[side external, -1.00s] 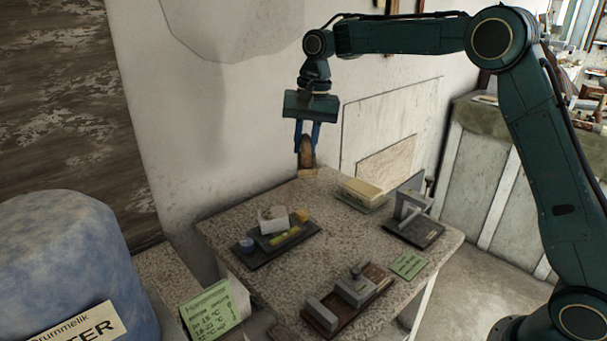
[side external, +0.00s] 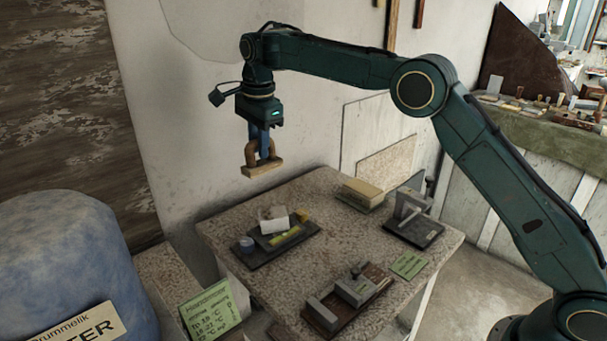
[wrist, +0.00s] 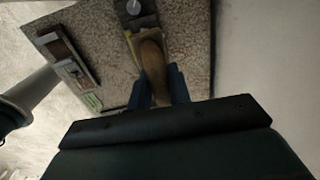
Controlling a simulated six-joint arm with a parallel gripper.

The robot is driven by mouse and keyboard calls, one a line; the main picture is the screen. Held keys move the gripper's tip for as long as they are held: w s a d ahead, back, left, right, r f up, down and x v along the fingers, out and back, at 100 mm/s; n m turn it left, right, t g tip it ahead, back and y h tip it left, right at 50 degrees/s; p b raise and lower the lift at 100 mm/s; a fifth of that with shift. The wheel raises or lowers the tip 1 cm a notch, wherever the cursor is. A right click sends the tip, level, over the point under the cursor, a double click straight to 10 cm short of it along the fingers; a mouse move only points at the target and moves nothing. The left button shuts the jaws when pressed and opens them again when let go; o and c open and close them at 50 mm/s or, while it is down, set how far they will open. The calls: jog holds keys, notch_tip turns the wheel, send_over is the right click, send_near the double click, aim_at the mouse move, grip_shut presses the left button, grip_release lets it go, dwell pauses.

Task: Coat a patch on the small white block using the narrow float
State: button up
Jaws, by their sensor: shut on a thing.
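My gripper (side external: 263,146) has its blue fingers closed on the brown wooden handle of the narrow float (side external: 262,169). The float hangs in the air above the back left of the table, its pale flat base facing down and touching nothing. In the wrist view the handle (wrist: 152,58) sits between the blue fingers, and part of the base is hidden behind it. A small white block (side external: 272,218) lies on a dark tray (side external: 259,258) at the table's left, below the float and apart from it.
The tray also holds a yellow-green item (side external: 284,236), a yellow block (side external: 302,215) and a blue-grey pot (side external: 246,244). A cream block (side external: 361,192) and a grey metal stand (side external: 411,208) are at the right. A grey-and-brown fixture (side external: 349,296) lies in front. The table's middle is clear.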

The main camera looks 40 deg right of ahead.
aim_at(260, 162)
jog(key=shift+f, duration=2.5)
jog(key=shift+f, duration=0.15)
jog(key=shift+s+f, duration=0.15)
jog(key=shift+f, duration=1.05)
jog(key=shift+s+f, duration=0.1)
jog(key=shift+f, duration=1.05)
jog(key=shift+s+f, duration=0.1)
jog(key=shift+f, duration=0.5)
jog(key=shift+f, duration=0.65)
jog(key=shift+a, duration=0.15)
jog(key=shift+a+r, duration=0.1)
jog(key=shift+a, duration=0.35)
